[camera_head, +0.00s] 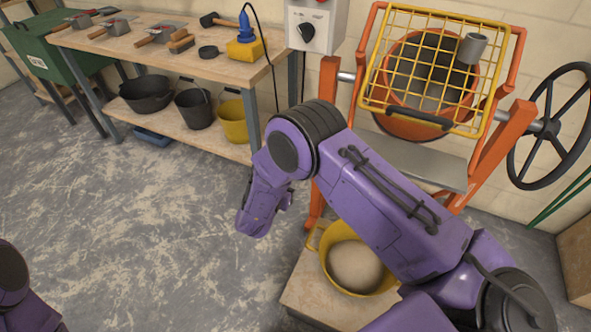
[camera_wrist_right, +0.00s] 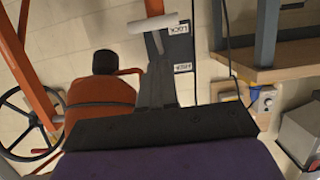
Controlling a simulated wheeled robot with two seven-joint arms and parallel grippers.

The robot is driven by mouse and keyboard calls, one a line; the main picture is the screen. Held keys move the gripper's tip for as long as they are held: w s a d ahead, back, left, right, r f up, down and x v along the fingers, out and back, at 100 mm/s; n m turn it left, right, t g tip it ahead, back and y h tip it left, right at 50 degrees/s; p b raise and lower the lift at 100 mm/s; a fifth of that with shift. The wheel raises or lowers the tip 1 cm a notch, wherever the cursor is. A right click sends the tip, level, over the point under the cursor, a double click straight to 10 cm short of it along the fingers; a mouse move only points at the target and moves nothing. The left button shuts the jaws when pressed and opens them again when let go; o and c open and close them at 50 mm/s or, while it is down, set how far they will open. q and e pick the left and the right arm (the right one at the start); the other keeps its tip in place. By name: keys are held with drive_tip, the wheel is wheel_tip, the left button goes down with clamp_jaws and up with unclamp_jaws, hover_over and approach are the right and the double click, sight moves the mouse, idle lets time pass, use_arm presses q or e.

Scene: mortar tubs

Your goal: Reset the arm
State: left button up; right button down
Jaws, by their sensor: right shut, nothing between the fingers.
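My right arm reaches in from the right of the head view, bent at the elbow, with its purple wrist hanging above the floor between the workbench and the mixer. The right gripper's fingers cannot be made out there. In the right wrist view the dark right gripper (camera_wrist_right: 156,75) is shut and empty. At the lower left of the head view only a piece of my left arm shows; its gripper is out of view.
An orange mixer (camera_head: 398,122) with a yellow grate (camera_head: 405,62) and a grey cup (camera_head: 472,48) stands behind my right arm. A yellow tub (camera_head: 327,240) of pale material sits below it. A workbench (camera_head: 130,45) holds tools, with several buckets beneath. The floor (camera_head: 130,230) at left is clear.

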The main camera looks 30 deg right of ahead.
drive_tip(key=v, duration=0.2)
drive_tip(key=shift+s+a, duration=0.15)
drive_tip(key=shift+a, duration=0.1)
idle(0.3)
drive_tip(key=s+d+f+n+y+p, duration=0.25)
drive_tip(key=s+f+y, duration=0.55)
drive_tip(key=s, duration=0.6)
drive_tip(key=s+d+f+g, duration=0.1)
drive_tip(key=s+d+g, duration=0.1)
drive_tip(key=s, duration=0.7)
drive_tip(key=s+d+n+g+p, duration=0.1)
drive_tip(key=s+d+g, duration=0.1)
drive_tip(key=s, duration=0.8)
drive_tip(key=shift+d+f+g, duration=0.25)
drive_tip(key=shift+f+g, duration=0.1)
drive_tip(key=shift+g, duration=0.55)
